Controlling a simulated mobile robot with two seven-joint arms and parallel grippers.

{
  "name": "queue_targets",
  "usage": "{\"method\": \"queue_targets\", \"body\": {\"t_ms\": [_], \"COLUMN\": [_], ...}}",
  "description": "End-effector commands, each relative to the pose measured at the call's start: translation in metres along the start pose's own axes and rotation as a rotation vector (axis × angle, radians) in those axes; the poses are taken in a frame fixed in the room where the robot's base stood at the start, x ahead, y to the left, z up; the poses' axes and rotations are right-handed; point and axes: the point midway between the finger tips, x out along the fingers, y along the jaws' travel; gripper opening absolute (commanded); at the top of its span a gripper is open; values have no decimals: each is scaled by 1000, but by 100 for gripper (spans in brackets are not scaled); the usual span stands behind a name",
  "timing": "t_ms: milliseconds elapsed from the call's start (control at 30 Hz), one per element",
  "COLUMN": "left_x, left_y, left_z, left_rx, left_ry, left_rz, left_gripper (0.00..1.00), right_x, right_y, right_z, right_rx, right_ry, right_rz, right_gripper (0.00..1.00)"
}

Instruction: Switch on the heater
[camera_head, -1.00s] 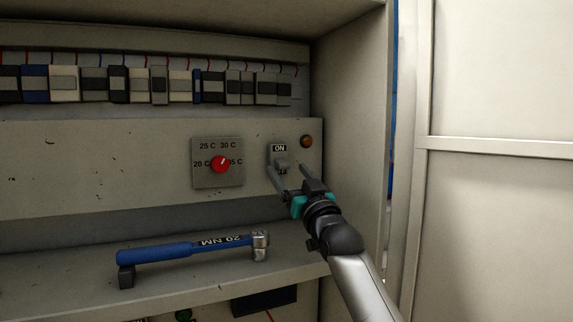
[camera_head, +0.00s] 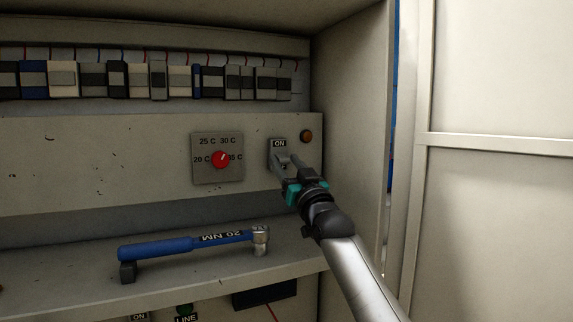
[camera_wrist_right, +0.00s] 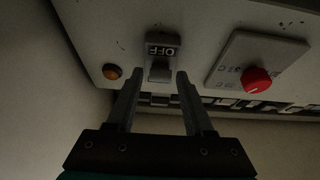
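The heater switch is a small grey toggle (camera_wrist_right: 160,70) on the control panel. Its plate reads ON at the top (camera_head: 279,143) in the head view; an OFF label (camera_wrist_right: 161,51) shows in the right wrist view. My right gripper (camera_head: 287,157) is in front of the lower part of the switch and hides much of it. In the right wrist view, the fingers (camera_wrist_right: 156,78) are apart, with the toggle seen in the gap between their tips. I cannot tell whether they touch it. An amber lamp (camera_head: 306,136) beside the switch looks unlit. My left gripper is not in view.
A red temperature knob (camera_head: 220,159) on a grey plate is left of the switch. A blue torque wrench (camera_head: 185,247) lies on the shelf (camera_head: 205,281) below. A row of breakers (camera_head: 150,80) runs above. The cabinet's side wall (camera_head: 350,130) stands close on the right.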

Motion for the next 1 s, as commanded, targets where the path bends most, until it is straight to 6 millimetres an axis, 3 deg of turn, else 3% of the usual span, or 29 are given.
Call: {"method": "queue_targets", "body": {"t_ms": [67, 400, 733, 1000], "left_x": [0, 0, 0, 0], "left_y": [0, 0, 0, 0], "left_z": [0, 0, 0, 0], "left_rx": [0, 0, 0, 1], "left_ry": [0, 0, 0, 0], "left_rz": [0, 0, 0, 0], "left_gripper": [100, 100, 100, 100], "right_x": [0, 0, 0, 1], "right_y": [0, 0, 0, 0], "right_z": [0, 0, -2, -9], "right_rx": [0, 0, -1, -1], "right_ry": [0, 0, -24, -142], "right_rz": [0, 0, 0, 0], "right_gripper": [39, 1, 0, 0]}}
